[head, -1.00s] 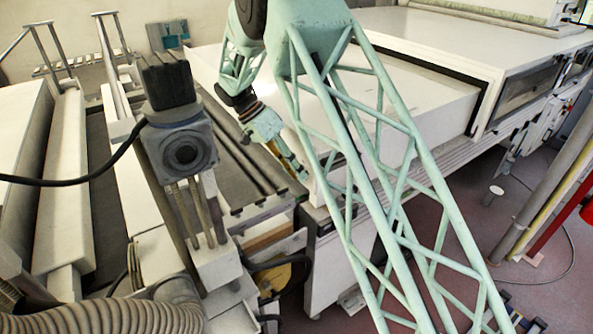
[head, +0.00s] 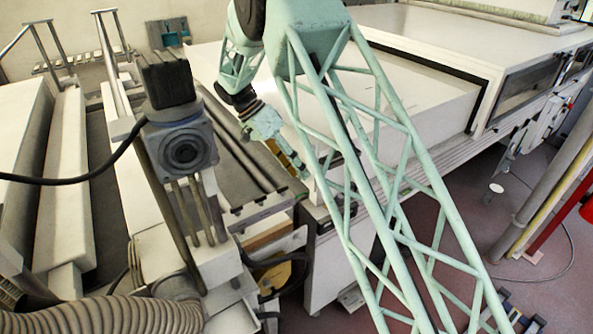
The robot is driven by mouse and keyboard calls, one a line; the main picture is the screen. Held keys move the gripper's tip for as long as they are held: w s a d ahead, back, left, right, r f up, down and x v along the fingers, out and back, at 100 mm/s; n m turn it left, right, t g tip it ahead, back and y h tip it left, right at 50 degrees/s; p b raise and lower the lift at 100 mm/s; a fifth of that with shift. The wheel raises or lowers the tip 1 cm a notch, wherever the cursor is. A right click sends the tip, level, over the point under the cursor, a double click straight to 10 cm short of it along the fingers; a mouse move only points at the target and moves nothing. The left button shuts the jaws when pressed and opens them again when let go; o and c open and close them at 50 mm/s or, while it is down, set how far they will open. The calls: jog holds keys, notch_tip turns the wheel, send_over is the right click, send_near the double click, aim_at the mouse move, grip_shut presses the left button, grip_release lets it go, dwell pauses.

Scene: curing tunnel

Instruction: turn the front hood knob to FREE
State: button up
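The front hood knob cannot be made out in the head view; it may be hidden or too small to see. A long white hood-like cover (head: 425,105) runs across the upper middle, with a dark seal along its far edge. My gripper (head: 303,174) points down and to the right at the cover's near left corner. Its yellowish fingers are close to that corner, and contact cannot be judged.
A grey camera-like unit (head: 184,148) with a black cable stands at left. A conveyor bed (head: 245,165) with dark rails lies left of the cover. A ribbed hose (head: 110,316) is at bottom left.

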jog(key=shift+r, duration=0.1)
jog(key=v, duration=1.2)
dwell(0.5)
jog(key=s+d+r+n+y+b, duration=0.25)
jog(key=s+d+r, duration=0.55)
jog(key=d+r, duration=0.45)
jog(key=s+d+r+n+t+y+b, duration=0.1)
jog(key=s+d+r, duration=0.35)
jog(key=s, duration=0.25)
jog(key=s+d+r+n+t+y+b, duration=0.1)
jog(key=s+d+r+n, duration=0.15)
jog(key=s+d, duration=0.35)
jog(key=s+d+n+t+y+b, duration=0.1)
jog(key=s+d, duration=0.2)
jog(key=s, duration=0.5)
jog(key=s+d+y+b, duration=0.1)
jog(key=s+d, duration=0.1)
jog(key=s, duration=0.6)
jog(key=s+d+f+n+t+b, duration=0.1)
jog(key=s+f, duration=0.2)
jog(key=s, duration=0.5)
jog(key=s+d+f+n+t+b, duration=0.1)
jog(key=s+f, duration=0.3)
jog(key=s, duration=0.5)
jog(key=shift+d+n+t, duration=0.3)
jog(key=shift+d+n, duration=0.1)
